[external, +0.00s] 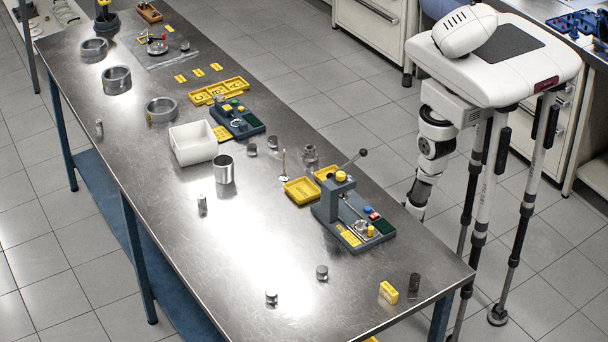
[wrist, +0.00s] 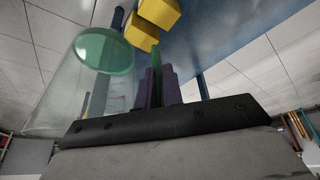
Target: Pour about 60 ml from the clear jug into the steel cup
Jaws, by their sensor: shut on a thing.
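The steel cup (external: 224,170), a shiny open cylinder, stands upright on the steel table beside the white bin. The clear jug (wrist: 72,88) fills the left of the wrist view, with a green-tinted oval surface or base inside it. My gripper (wrist: 158,84) shows in the wrist view with its fingers beside the jug. It is shut on the jug; the exact contact, perhaps at the handle, is hard to see. In the external view my arm hangs beside the table's right edge, and the gripper and jug are hidden there.
The table (external: 245,275) has bare metal around the cup's front. A white bin (external: 194,143) is close behind it, and a small cylinder (external: 202,204) in front. A grey press (external: 345,210) and yellow trays (external: 301,190) stand between my arm and the cup.

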